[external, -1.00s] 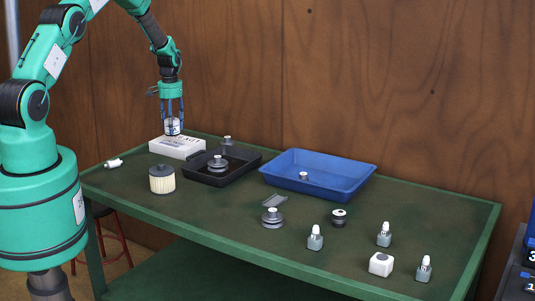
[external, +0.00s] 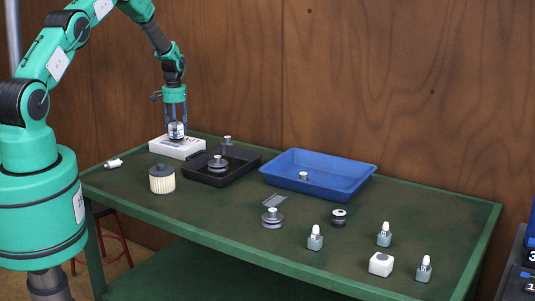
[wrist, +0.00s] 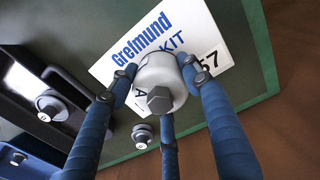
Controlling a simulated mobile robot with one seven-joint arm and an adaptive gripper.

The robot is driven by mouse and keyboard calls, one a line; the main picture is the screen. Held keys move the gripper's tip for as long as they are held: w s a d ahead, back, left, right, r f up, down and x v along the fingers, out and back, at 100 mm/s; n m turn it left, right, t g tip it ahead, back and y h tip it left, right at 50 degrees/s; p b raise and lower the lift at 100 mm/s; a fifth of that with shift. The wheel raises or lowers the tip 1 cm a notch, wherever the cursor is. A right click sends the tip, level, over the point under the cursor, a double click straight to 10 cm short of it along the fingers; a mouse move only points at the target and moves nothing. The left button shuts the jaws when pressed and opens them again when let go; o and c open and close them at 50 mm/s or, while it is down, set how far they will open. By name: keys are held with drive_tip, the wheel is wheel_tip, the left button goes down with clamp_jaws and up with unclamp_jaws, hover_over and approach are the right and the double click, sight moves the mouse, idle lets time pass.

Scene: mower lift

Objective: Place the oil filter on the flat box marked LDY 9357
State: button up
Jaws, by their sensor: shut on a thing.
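My gripper (external: 176,127) has blue fingers shut around the oil filter (external: 176,131), a small pale cylinder with a dark band. In the wrist view the oil filter (wrist: 160,78) shows a grey hex nut facing the camera, with my gripper (wrist: 160,75) around it. The flat white box (external: 172,148) lies under it at the back left of the bench. In the wrist view the box (wrist: 120,62) shows "Grelmund", "KIT" and a number ending in 57; the filter hides the rest. I cannot tell whether the filter touches the box.
A cream ribbed filter (external: 162,180) stands in front. Several small bottles and a white block (external: 381,264) are at the right.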

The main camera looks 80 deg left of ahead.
drive_tip(key=shift+f, duration=0.5)
drive_tip(key=shift+f, duration=0.2)
drive_tip(key=o, duration=1.3)
drive_tip(key=shift+o, duration=0.2)
drive_tip(key=shift+r, duration=0.1)
wheel_tip(320, 180, up, 12)
drive_tip(key=shift+r, duration=0.1)
idle(0.3)
